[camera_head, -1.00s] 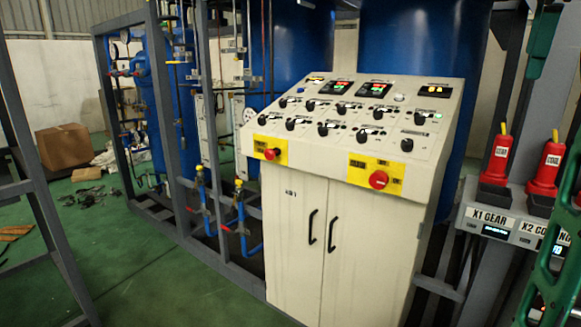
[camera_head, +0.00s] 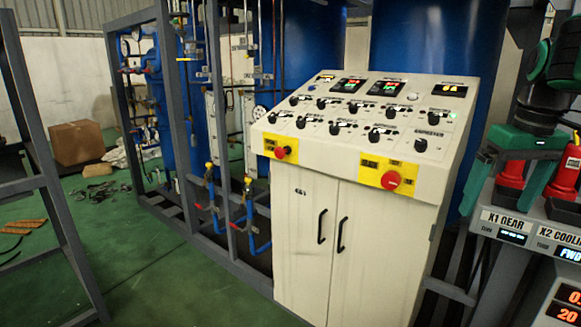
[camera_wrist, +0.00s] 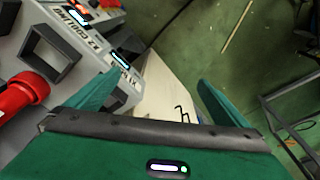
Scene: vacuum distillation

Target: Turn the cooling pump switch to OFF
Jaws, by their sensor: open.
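The white sloped control panel (camera_head: 375,110) carries two rows of black rotary knobs, such as one knob (camera_head: 337,128). Their labels are too small to read, so I cannot tell which one is the cooling pump switch. My green gripper (camera_head: 500,197) is at the right in the head view, over the X1/X2 station and right of the panel. It is open, with its fingers apart; in the wrist view the gripper (camera_wrist: 157,88) shows nothing between the fingertips except background cabinet and floor.
Red plugs (camera_head: 511,178) stand on the grey X1/X2 station (camera_head: 507,218), close to my fingers; one red plug shows in the wrist view (camera_wrist: 22,92). Two red emergency buttons (camera_head: 391,180) stick out from the panel's front. Steel frames stand at the left; green floor is open there.

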